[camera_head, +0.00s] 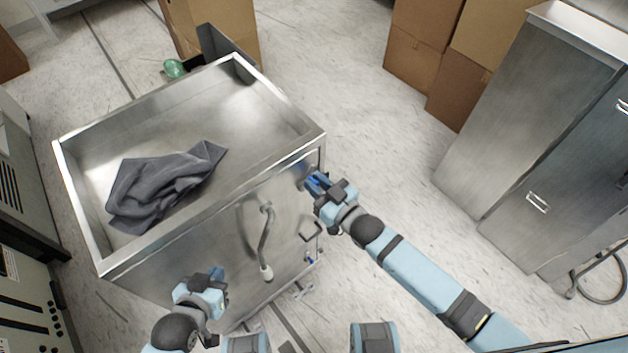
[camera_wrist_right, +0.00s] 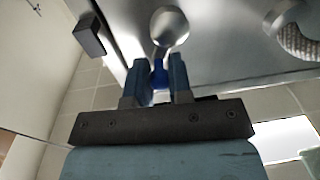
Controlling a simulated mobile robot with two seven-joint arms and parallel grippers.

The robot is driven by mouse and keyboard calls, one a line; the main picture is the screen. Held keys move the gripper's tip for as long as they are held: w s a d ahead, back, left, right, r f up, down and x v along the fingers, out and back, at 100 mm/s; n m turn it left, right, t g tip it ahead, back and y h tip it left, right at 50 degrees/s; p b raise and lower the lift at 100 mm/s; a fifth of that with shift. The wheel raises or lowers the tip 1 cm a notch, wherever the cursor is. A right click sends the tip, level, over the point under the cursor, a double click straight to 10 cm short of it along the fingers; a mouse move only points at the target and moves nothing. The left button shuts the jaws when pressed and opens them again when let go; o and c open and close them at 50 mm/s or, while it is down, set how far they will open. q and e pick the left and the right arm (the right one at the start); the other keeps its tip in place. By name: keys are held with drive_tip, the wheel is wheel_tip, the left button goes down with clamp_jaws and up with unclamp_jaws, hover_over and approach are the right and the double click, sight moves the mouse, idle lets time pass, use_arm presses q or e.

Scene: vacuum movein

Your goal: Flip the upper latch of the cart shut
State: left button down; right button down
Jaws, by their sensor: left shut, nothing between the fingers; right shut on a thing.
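The metal cart (camera_head: 290,141) stands on the left of the head view, an open-topped steel box with a handle on its near side. My right gripper (camera_head: 314,182) is at the upper corner of that side. In the right wrist view its two fingers (camera_wrist_right: 158,85) are closed around a small blue piece, the upper latch (camera_wrist_right: 158,70), below a round metal disc (camera_wrist_right: 169,27). In the head view the gripper mostly hides this latch. A lower blue latch (camera_head: 310,260) sits further down the same edge. My left gripper (camera_head: 214,277) is shut and empty in front of the cart's near side.
A grey cloth (camera_head: 160,185) lies in the cart's tray. A curved hose-like handle (camera_head: 265,240) stands out from the near side, between my grippers. Cardboard boxes (camera_head: 425,50) and steel cabinets (camera_head: 520,110) stand at the right. Clear floor lies between them and the cart.

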drive_tip(key=shift+w+d+m, duration=0.1)
drive_tip(key=shift+m, duration=0.5)
drive_tip(key=shift+d+f+m, duration=0.1)
drive_tip(key=shift+f+m, duration=0.05)
drive_tip(key=shift+m, duration=0.25)
drive_tip(key=c, duration=1)
unclamp_jaws()
drive_tip(key=shift+c, duration=0.2)
drive_tip(key=v, duration=1.3)
drive_tip(key=shift+s+d, duration=0.15)
drive_tip(key=shift+s, duration=0.2)
drive_tip(key=shift+f, duration=0.1)
